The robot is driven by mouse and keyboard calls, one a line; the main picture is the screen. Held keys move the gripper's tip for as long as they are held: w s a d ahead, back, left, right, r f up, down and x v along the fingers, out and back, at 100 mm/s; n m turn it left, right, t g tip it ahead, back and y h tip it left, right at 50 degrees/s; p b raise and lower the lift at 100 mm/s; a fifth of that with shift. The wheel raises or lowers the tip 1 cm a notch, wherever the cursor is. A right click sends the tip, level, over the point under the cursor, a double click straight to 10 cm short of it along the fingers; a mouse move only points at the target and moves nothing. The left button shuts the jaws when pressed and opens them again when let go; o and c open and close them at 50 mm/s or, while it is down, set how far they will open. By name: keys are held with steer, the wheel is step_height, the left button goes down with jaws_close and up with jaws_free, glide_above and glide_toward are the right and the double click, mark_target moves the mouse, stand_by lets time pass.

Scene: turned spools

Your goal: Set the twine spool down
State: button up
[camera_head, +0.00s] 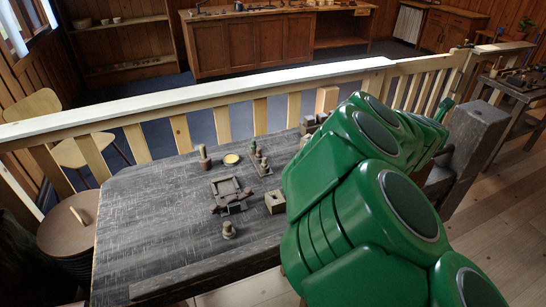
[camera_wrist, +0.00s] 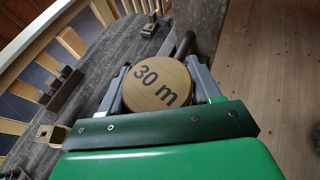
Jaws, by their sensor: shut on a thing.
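The twine spool (camera_wrist: 158,86) shows in the wrist view as a round, pale wooden end marked "30 m". My gripper (camera_wrist: 160,72) is shut on it, with one grey finger on each side. The dark worktable (camera_wrist: 108,60) lies to the left of and behind the spool, and plank floor shows to the right. I cannot tell how high the spool is or whether it touches anything below. In the head view my green arm hides the gripper and spool; the worktable (camera_head: 150,225) is in plain view.
The table's left part is clear. A railing (camera_head: 180,130) runs behind it.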

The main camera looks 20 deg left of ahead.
steer(key=s+a+f+n+g+y, duration=0.15)
steer(key=a+n+y, duration=0.25)
steer(key=a, duration=0.7)
steer(key=s+a+f+n+y, duration=0.3)
steer(key=a+y, duration=0.1)
steer(key=a, duration=0.8)
steer(key=s+a+f+n+g+y, duration=0.15)
steer(key=a+n+y, duration=0.25)
steer(key=a, duration=0.7)
steer(key=s+a+f+n+g+y, duration=0.3)
steer(key=s+a+n+g, duration=0.3)
steer(key=s+a, duration=0.65)
steer(key=s+a+f+n+g+y, duration=0.25)
steer(key=s+a+n+g, duration=0.25)
steer(key=s+a, duration=0.75)
steer(key=shift+h, duration=0.25)
steer(key=shift+w+a+f, duration=0.85)
steer(key=shift+a+f, duration=0.45)
steer(key=shift+f, duration=0.3)
steer(key=shift+w+a+f, duration=0.85)
steer(key=shift+a+f, duration=0.4)
steer(key=shift+f, duration=0.35)
steer(key=shift+w+a+f, duration=0.85)
steer(key=shift+a+f, duration=0.45)
steer(key=shift+f, duration=0.3)
steer(key=shift+w+a+f, duration=0.15)
steer(key=shift+a+f, duration=0.15)
steer(key=shift+f, duration=0.1)
steer(key=shift+w+f, duration=0.1)
steer(key=shift+f, duration=1.35)
